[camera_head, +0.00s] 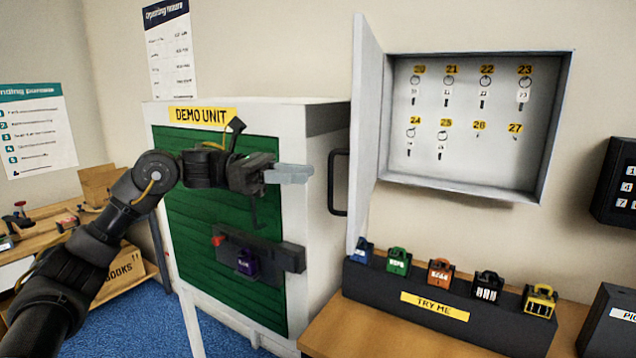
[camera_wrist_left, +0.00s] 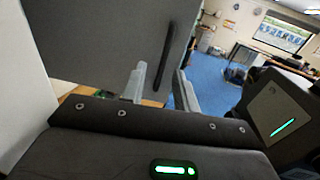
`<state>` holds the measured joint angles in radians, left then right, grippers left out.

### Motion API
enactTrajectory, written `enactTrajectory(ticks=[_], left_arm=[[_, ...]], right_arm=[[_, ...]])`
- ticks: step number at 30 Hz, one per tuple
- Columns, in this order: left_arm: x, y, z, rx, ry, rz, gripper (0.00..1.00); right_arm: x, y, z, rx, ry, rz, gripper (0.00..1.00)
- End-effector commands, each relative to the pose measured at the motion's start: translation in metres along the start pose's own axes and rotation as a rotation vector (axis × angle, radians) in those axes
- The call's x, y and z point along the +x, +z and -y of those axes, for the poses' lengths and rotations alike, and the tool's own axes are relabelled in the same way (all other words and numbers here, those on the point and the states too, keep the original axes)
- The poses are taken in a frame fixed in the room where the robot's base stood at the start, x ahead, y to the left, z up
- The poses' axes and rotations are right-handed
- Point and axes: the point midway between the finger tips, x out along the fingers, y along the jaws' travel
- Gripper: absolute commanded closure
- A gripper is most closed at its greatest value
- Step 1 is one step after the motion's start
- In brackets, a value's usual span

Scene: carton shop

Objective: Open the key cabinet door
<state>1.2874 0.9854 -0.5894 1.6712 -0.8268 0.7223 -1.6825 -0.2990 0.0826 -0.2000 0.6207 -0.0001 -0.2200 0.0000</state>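The key cabinet (camera_head: 462,190) is a pale grey wall box whose inside is open to view, with keys on hooks under yellow number labels. Its door (camera_head: 366,120) stands swung out from the cabinet's left side, seen nearly edge-on in the head view. A dark bar handle (camera_head: 333,184) sticks out from the door's outer face; it also shows in the left wrist view (camera_wrist_left: 164,58). My left gripper (camera_head: 288,174) is left of the handle, apart from it in the head view. Its fingers are spread and empty, with the handle beyond the gap between them in the wrist view.
The green-and-white demo unit (camera_head: 325,120) stands behind my left gripper. A black TRY ME stand (camera_head: 375,284) with several coloured padlocks sits on the wooden counter (camera_head: 345,335) below the cabinet. A black keypad box (camera_head: 612,185) is on the wall at right.

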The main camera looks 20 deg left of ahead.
Motion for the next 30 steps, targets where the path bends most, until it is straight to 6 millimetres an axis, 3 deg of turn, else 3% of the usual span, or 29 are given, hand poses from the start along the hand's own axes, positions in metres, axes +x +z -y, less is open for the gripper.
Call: enactTrajectory(ticks=[3, 10, 30], left_arm=[[-0.024, -0.002, -0.001, 0.001, 0.004, 0.0, 0.7], [-0.051, 0.0, -0.001, 0.001, 0.002, 0.001, 0.7], [-0.055, 0.001, -0.001, 0.001, 0.0, 0.001, 0.7]], right_arm=[[0.01, 0.001, 0.001, 0.0, 0.0, 0.0, 0.64], [0.014, 0.001, 0.002, 0.001, -0.002, 0.0, 0.64], [0.014, 0.002, 0.004, 0.002, -0.004, 0.001, 0.64]])
